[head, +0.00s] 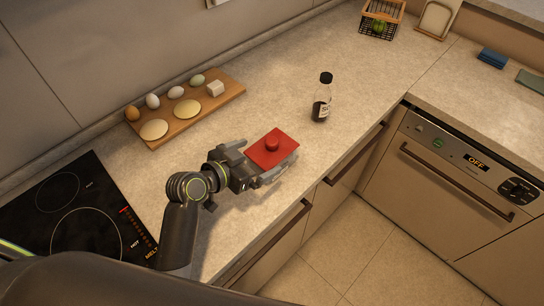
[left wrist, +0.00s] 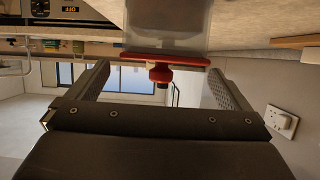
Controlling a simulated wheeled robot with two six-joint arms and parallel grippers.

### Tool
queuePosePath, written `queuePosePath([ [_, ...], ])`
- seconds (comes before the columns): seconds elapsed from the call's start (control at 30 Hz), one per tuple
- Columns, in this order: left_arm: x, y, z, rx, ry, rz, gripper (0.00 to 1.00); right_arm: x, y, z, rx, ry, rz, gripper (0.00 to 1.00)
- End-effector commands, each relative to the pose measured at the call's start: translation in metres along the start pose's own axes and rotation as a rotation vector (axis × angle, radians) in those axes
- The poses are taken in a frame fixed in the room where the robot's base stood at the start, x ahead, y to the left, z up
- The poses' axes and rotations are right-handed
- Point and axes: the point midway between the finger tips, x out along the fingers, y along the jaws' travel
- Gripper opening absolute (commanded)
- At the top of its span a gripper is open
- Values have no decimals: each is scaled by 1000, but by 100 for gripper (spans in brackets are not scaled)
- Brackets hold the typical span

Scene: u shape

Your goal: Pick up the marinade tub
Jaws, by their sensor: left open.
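The marinade tub, with a red square lid and round red knob (head: 273,148), stands on the counter near its front edge. In the left wrist view the picture is upside down, and the tub's pale see-through body (left wrist: 166,22) shows above its red lid. My left gripper (head: 262,167) is at the near side of the tub. Its fingers (left wrist: 160,74) are spread apart, one toward each side of the lid and knob. I cannot tell whether either finger touches the tub. Much of the tub's body is hidden under the lid in the head view. My right gripper is not in view.
A dark bottle (head: 321,98) stands behind and right of the tub. A wooden board (head: 206,103) with eggs and other pieces lies at the back left. A black cooktop (head: 75,215) is at left. A wire basket (head: 380,20) stands far back. Counter between board and bottle is clear.

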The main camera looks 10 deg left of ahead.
Motion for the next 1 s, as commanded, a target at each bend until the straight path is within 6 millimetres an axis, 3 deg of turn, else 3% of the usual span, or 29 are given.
queuePosePath([
  [0.17, 7, 0, -1, -1, 1, 0, 100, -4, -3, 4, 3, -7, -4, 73],
  [0.6, 51, -3, 1, -2, 0, -1, 100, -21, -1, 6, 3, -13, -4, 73],
  [0.9, 55, -3, 2, 0, 0, -2, 100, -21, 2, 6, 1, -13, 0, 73],
  [1.0, 55, -3, 2, 0, 0, -2, 90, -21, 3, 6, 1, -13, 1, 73],
])
